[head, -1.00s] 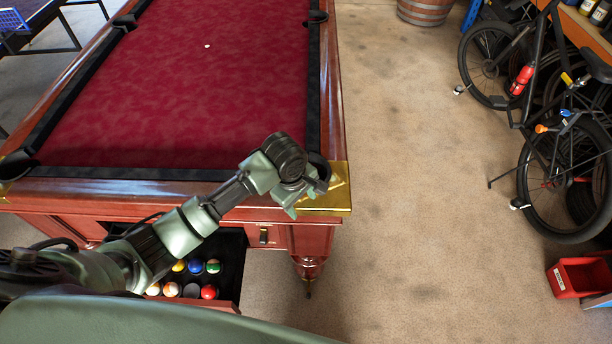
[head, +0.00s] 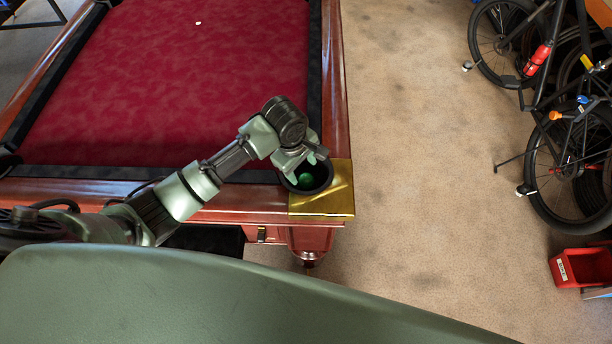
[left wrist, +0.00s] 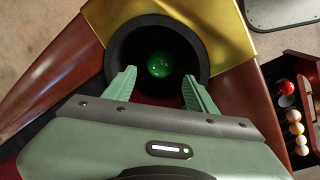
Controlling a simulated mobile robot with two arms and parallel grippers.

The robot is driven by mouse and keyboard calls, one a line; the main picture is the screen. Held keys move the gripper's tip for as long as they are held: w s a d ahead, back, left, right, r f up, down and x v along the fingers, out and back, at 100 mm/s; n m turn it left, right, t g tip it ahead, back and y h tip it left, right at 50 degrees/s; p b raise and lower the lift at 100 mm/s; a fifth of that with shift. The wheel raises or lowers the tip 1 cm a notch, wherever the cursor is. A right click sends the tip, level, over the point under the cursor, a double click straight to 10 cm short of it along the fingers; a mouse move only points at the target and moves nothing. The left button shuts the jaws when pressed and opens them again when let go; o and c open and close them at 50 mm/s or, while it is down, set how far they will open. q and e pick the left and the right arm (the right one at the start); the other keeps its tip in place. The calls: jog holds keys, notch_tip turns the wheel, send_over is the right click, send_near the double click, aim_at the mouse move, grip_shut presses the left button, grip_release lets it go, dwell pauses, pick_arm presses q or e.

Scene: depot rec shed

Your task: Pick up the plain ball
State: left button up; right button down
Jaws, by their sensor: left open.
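A green ball (left wrist: 160,65) lies down inside the black corner pocket (left wrist: 119,45) of the pool table; no stripe shows on it. In the head view the same green ball (head: 306,179) shows in the pocket (head: 326,184) at the table's near right corner. My left gripper (left wrist: 157,80) is open, its two green fingers apart at the pocket's near rim, with the ball beyond and between them, not touching. In the head view the left gripper (head: 303,172) hangs over the pocket. My right gripper is not in view.
The pool table's red cloth (head: 180,90) holds one small white spot or ball. In the left wrist view an open drawer (left wrist: 291,70) holds several balls. Bicycles (head: 560,150) and a red bin (head: 580,267) stand at the right. The floor between is clear.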

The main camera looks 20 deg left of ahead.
aim_at(306, 178)
pick_arm(q)
jog(key=shift+f, duration=0.4)
jog(key=f, duration=0.5)
jog(key=shift+w+d+f, duration=0.2)
jog(key=shift+w+d, duration=0.1)
jog(key=shift+w, duration=0.1)
jog(key=shift+w+d+f, duration=0.1)
jog(key=shift+f, duration=0.4)
jog(key=c, duration=1.2)
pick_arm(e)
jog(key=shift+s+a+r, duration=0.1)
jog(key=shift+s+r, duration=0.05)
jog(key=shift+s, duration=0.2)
pick_arm(q)
jog(key=shift+r, duration=0.1)
